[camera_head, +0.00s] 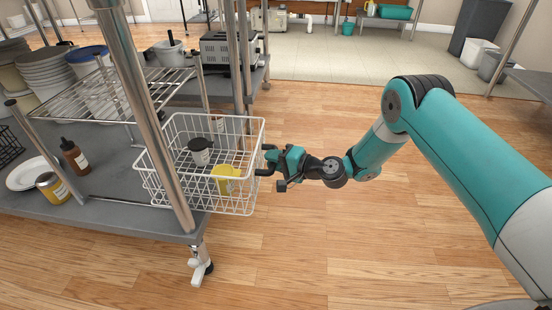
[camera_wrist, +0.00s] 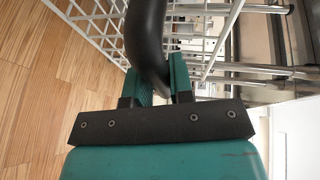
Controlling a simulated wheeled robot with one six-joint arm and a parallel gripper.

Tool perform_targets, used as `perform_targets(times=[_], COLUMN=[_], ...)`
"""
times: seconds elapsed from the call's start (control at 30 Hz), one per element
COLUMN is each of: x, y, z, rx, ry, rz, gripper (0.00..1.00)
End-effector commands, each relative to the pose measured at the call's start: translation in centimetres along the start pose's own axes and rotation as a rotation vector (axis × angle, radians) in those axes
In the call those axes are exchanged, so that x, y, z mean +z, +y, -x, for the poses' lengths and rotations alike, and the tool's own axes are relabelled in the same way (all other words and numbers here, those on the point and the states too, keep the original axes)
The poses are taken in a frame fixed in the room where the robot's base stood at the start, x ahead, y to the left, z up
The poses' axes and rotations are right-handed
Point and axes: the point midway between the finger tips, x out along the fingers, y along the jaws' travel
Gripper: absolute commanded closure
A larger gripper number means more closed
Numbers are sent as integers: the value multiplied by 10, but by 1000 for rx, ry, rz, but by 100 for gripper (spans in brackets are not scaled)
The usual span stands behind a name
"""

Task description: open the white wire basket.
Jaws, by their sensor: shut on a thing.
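The white wire basket (camera_head: 160,184) sits at the right end of the grey shelf, its front sticking out past the shelf edge. It holds a yellow container (camera_head: 226,178) and a white jar with a black lid (camera_head: 200,152). My gripper (camera_head: 269,161) is at the basket's right face, shut on a dark curved handle. In the wrist view the handle (camera_wrist: 146,38) runs between the fingers, and the basket wires (camera_wrist: 85,20) show behind it. The fingertips are partly hidden by the handle.
A metal post (camera_head: 150,120) stands in front of the basket. A wire rack (camera_head: 130,95) is to the left, with a brown bottle (camera_head: 75,158) and yellow can (camera_head: 52,188) on the grey shelf (camera_head: 110,215). The wooden floor (camera_head: 300,240) around my arm is clear.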

Motion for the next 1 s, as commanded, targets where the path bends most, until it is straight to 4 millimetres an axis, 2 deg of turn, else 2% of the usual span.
perform_targets(times=[0.1, 0.13, 0.2, 0.23, 0.5, 0.63, 0.77, 1.0], x=[-2, -2, -2, -2, -2, -3, -3, -3], y=[0, 0, 0, 0, 0, -1, -3, -4], z=[1, 1, 1, 1, 3, 12, 37, 99], rx=[1, 1, 0, 0, 1, 3, 3, 3], ry=[4, 4, 4, 3, 3, 4, 7, 7], rz=[3, 3, 2, 2, 0, -3, -5, -7], gripper=[100, 74, 58, 54, 54, 54, 54, 54])
